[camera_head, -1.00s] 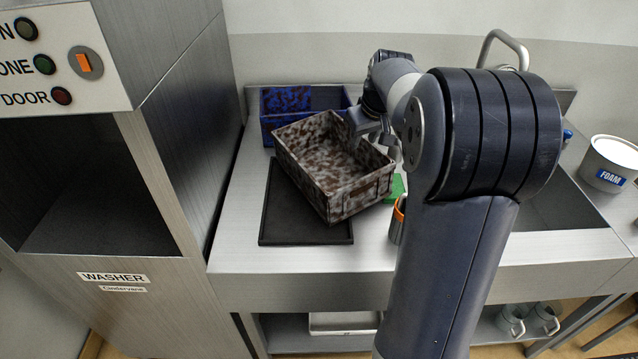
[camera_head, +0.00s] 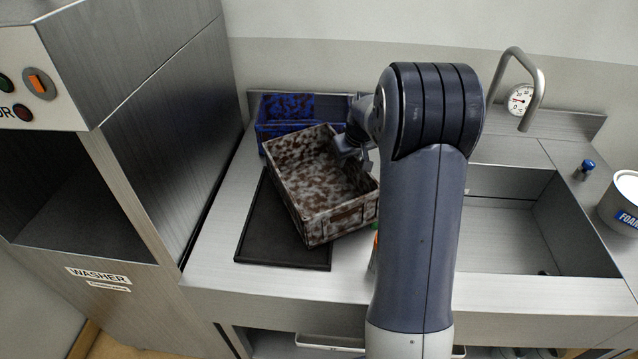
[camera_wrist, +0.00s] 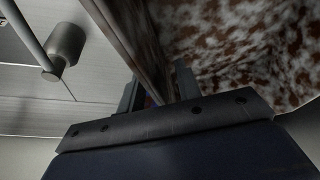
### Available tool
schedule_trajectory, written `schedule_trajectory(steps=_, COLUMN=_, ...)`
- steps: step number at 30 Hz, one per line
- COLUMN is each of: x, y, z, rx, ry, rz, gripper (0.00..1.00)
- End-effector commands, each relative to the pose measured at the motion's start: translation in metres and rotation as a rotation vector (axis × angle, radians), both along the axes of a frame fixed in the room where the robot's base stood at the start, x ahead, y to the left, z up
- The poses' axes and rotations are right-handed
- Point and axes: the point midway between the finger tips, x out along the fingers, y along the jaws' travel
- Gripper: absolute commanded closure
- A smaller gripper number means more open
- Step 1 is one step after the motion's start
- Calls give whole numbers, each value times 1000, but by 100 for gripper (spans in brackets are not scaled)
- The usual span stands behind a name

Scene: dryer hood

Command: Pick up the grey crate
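The grey crate (camera_head: 335,222), blotched with dark brown patches, is an open box standing askew over the black mat. My gripper (camera_head: 356,158) is at its far right rim, pointing down. In the wrist view the crate wall (camera_wrist: 152,55) runs between the two fingers of my gripper (camera_wrist: 157,88), and the mottled inside fills the upper right. The fingers stand apart, one on each side of the wall, with a small gap seen beside it. Whether either finger touches the wall is hard to tell. The fingertips are partly hidden.
A blue mottled crate (camera_head: 287,107) stands directly behind. The black mat (camera_head: 262,248) lies underneath on the steel counter. The washer (camera_head: 150,130) walls off the left. A sink (camera_head: 530,240) with a tall tap (camera_head: 540,80) and a white foam tub (camera_head: 622,205) are at right.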

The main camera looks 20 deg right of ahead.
Motion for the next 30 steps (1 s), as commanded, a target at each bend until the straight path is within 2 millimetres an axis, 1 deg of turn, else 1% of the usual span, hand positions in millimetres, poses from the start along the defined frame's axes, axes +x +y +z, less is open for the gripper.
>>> schedule_trajectory(steps=6, x=0, y=0, z=-1, rx=0, ry=0, rz=0, gripper=67)
schedule_trajectory(steps=7, x=0, y=0, z=-1, rx=0, ry=0, rz=0, gripper=69)
schedule_trajectory(steps=18, x=0, y=0, z=-1, rx=0, ry=0, rz=0, gripper=99)
schedule_trajectory(steps=30, x=0, y=0, z=-1, rx=0, ry=0, rz=0, gripper=100)
